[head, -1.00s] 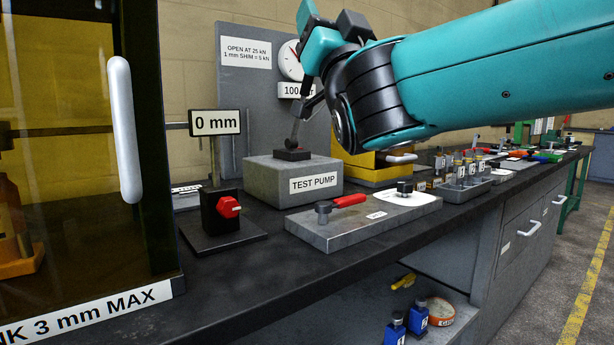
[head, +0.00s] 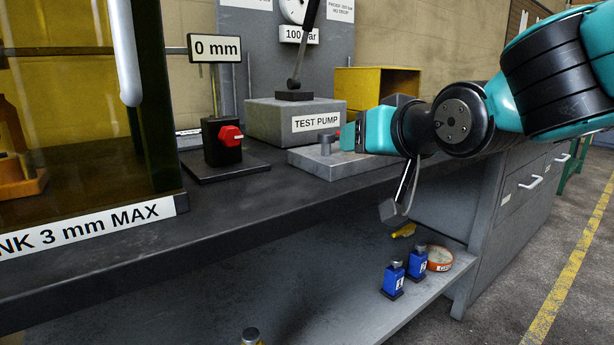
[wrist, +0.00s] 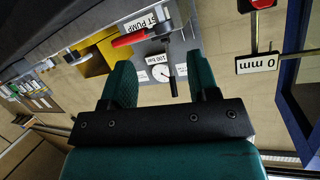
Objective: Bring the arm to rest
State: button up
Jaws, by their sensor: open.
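My gripper (wrist: 160,68) shows in the wrist view as two teal fingers, apart, with nothing held between them. In the head view my teal and black arm comes in from the right. The pump's dark lever (head: 304,52) stands nearly upright, clear of my gripper. The wrist view looks at the wall side upside down, with the gauge (wrist: 162,73) beyond the fingers.
A grey plate (head: 318,162) on the bench is partly hidden by my wrist. A red-knobbed black box (head: 222,145) and the amber guard (head: 75,120) stand left. The lower shelf (head: 330,300) holds blue bottles (head: 393,276). The floor (head: 555,240) at right is clear.

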jog(key=s+d+f+n+g+h+b, duration=0.1)
jog(key=s+d+f+n+g+b, duration=0.15)
jog(key=s+f+g, duration=0.7)
jog(key=s+d+f+n+g+h+b, duration=0.15)
jog(key=s+d+f+g, duration=0.25)
jog(key=s+f, duration=0.95)
notch_tip(320, 180, up, 34)
jog(key=s+p, duration=0.2)
jog(key=p, duration=2.9)
jog(key=shift+a+y, duration=0.3)
jog(key=shift+y, duration=0.15)
jog(key=shift+t, duration=0.25)
jog(key=shift+c, duration=0.5)
